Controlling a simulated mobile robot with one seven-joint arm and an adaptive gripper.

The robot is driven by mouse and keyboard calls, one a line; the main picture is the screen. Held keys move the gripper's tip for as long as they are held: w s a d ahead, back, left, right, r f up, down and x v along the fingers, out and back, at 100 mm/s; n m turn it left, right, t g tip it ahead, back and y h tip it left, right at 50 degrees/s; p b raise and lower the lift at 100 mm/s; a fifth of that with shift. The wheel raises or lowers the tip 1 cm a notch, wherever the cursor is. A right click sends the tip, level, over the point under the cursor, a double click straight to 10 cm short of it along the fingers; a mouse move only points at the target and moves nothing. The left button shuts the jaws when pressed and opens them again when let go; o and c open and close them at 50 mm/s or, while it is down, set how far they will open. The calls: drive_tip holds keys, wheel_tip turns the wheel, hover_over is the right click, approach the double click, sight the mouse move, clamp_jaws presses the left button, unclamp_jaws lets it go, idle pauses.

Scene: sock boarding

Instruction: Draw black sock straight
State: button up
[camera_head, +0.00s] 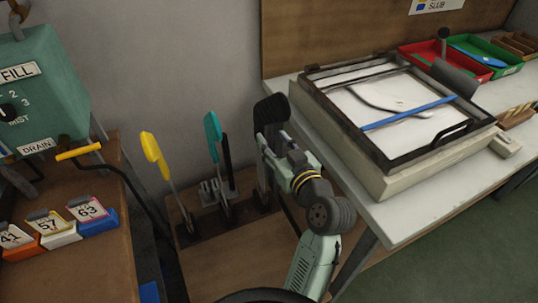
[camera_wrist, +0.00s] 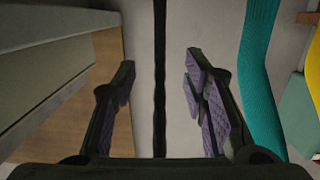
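The black sock (camera_head: 270,109) stands upright on a boarding form at the right end of a row in the head view. My gripper (camera_head: 272,143) is at this sock, just below its top, and hides part of it. In the wrist view a thin dark upright strip (camera_wrist: 160,50), seemingly the sock and form edge-on, runs between my fingers. My gripper (camera_wrist: 160,78) is open there, with a clear gap on both sides of the strip. Whether the sock is crooked on its form cannot be told.
A yellow sock (camera_head: 151,147) and a teal sock (camera_head: 212,128) stand on forms to the left; the teal one is close right of my gripper in the wrist view (camera_wrist: 260,70). A white bench (camera_head: 400,220) with a framed press (camera_head: 350,150) stands right. A green machine (camera_head: 45,85) stands left.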

drive_tip(key=w+a+f+b, duration=0.1)
drive_tip(key=w+a+f, duration=0.2)
drive_tip(key=w, duration=0.5)
drive_tip(key=shift+a+f, duration=0.2)
drive_tip(key=shift+f, duration=0.6)
drive_tip(key=shift+c, duration=0.2)
clamp_jaws()
idle(0.4)
drive_tip(key=shift+f, duration=0.2)
idle(0.9)
